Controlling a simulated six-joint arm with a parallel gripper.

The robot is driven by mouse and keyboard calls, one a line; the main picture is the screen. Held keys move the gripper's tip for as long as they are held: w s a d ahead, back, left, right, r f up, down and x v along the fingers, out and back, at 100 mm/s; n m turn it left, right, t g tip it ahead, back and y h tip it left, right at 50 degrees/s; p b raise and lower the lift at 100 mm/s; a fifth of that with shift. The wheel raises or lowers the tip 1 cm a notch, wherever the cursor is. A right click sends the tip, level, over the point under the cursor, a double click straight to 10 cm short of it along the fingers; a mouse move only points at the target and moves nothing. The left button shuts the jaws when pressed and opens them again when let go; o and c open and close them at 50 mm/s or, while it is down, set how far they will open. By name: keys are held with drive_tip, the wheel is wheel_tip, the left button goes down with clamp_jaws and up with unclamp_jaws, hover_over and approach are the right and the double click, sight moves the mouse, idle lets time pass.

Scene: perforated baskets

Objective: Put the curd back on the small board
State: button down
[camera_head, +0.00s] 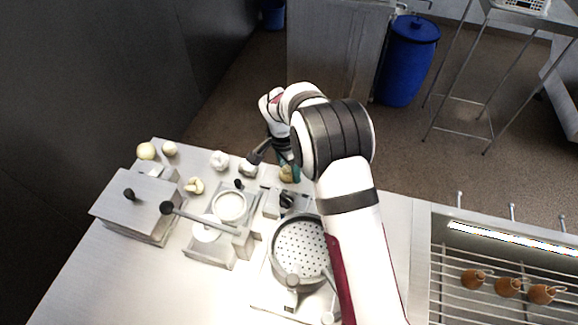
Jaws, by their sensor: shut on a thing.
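My gripper (287,165) is at the far edge of the steel table, partly hidden by my own arm. It is shut on a small yellowish lump (288,174), which looks like the curd. I cannot tell whether the lump touches the surface below. A white lump (220,160) lies to the left, and pale curved pieces (194,185) lie further left. I cannot make out for certain which flat piece is the small board.
A perforated basket (299,246) stands in front of my gripper. A lidded steel box (137,204), a press-like device with a long handle (208,219) and round pale balls (146,151) are at the left. A rack with brown pear-shaped pieces (507,287) is at the right. The front left tabletop is clear.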

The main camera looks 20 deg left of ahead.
drive_tip(key=shift+f, duration=0.45)
idle(0.3)
drive_tip(key=shift+c, duration=0.2)
unclamp_jaws()
drive_tip(key=shift+r, duration=0.1)
drive_tip(key=shift+r, duration=3.95)
